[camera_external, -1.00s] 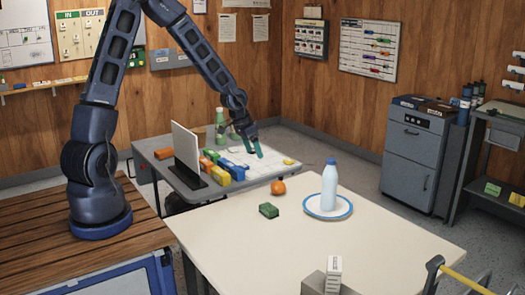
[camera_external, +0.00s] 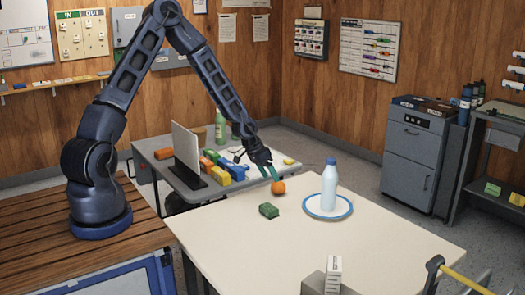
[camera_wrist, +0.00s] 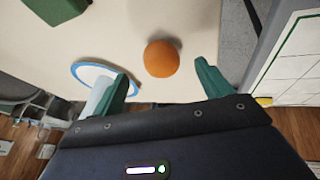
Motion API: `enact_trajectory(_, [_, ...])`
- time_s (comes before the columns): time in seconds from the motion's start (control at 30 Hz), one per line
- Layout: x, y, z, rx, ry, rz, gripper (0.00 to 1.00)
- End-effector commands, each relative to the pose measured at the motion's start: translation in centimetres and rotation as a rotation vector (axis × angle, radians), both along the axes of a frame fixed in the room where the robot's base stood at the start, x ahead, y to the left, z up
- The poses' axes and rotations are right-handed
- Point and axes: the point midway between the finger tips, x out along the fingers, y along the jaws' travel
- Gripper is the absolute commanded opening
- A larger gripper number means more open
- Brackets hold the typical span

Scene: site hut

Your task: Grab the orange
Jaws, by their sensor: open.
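The orange (camera_external: 278,187) sits on the cream table near its far left edge. In the wrist view the orange (camera_wrist: 161,58) lies ahead of my gripper (camera_wrist: 162,85), roughly centred between the two green fingers and a little beyond their tips. My gripper (camera_external: 271,172) is open and empty, close to the orange on its far left side in the external view.
On the cream table (camera_external: 330,250), a green block (camera_external: 268,210) lies left of the orange, and a white bottle (camera_external: 329,185) stands on a blue-rimmed plate (camera_external: 345,209) to its right. A grey table (camera_external: 150,155) behind holds colored blocks (camera_external: 224,170) and an upright panel (camera_external: 186,147).

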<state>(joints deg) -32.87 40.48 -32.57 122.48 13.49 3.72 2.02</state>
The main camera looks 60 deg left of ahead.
Motion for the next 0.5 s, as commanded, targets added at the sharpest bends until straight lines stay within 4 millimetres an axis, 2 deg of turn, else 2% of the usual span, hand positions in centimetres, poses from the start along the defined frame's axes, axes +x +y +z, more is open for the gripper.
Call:
enact_trajectory(0.27, [0.6, -0.4, -1.1, -0.001, 0.001, -0.001, 0.77])
enact_trajectory(0.5, [2.4, -1.3, -3.5, -0.001, 0.002, -0.001, 0.77])
